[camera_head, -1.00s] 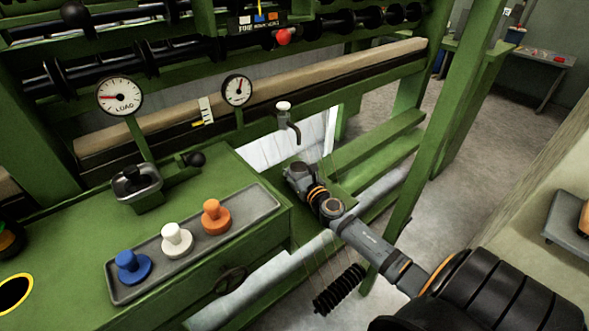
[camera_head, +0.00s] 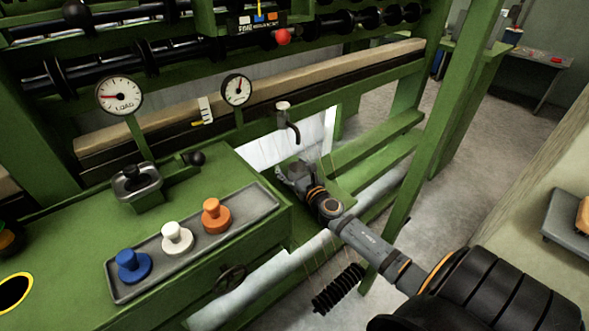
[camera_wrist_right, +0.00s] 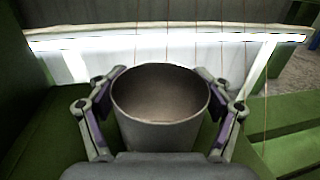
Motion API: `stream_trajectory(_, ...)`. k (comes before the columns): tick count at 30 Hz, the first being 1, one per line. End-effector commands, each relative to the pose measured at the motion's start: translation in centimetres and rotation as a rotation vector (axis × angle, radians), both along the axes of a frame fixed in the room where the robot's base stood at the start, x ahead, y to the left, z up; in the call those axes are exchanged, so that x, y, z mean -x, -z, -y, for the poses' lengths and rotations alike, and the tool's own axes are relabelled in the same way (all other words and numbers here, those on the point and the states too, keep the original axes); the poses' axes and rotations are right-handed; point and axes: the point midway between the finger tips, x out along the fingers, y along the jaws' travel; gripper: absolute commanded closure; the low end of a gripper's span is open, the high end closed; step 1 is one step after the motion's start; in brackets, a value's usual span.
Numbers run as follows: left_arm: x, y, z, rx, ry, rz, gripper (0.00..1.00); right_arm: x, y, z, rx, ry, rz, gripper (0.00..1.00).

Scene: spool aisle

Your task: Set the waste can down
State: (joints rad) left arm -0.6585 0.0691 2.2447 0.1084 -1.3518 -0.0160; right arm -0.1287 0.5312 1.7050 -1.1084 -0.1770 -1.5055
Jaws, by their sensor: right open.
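The waste can (camera_wrist_right: 160,122) is a grey, round, open-topped can that looks empty in the right wrist view. It appears upright on a green ledge, but its base is hidden. My right gripper (camera_wrist_right: 160,78) is open, with one finger on each side of the can. Thin gaps seem to show beside the can, though contact lower down cannot be told. In the head view my right gripper (camera_head: 291,174) is low by the white sheet behind the green frame, and the can is not clear there. My left gripper is not in view.
A grey tray (camera_head: 150,288) holds blue, white and orange knobbed pieces on the green bench at left. A hooked spout (camera_head: 289,127) stands just above my right gripper. A green upright post (camera_head: 428,140) and a black coil (camera_head: 339,289) flank my forearm.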

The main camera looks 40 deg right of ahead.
Motion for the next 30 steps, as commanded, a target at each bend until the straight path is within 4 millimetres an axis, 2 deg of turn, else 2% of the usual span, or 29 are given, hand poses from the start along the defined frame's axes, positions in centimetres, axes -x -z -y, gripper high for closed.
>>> stream_trajectory(4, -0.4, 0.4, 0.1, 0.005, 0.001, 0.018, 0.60, 2.2, 0.3, -0.2, 0.007, -0.003, -0.005, 0.23)
stream_trajectory(7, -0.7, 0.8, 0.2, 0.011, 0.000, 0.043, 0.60, 4.5, 0.4, -0.5, 0.008, -0.005, -0.006, 0.23)
stream_trajectory(11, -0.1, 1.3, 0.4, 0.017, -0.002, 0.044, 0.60, 7.6, 0.2, -1.0, 0.007, -0.007, -0.007, 0.23)
stream_trajectory(16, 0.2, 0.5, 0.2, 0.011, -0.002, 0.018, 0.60, 10.5, -0.1, -1.2, 0.003, -0.002, -0.005, 0.23)
stream_trajectory(21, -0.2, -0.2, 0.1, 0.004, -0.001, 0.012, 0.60, 11.8, 0.0, -1.3, 0.000, -0.001, -0.002, 0.23)
stream_trajectory(30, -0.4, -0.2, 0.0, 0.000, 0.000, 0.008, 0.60, 11.9, 0.0, -1.3, 0.000, 0.000, 0.000, 0.23)
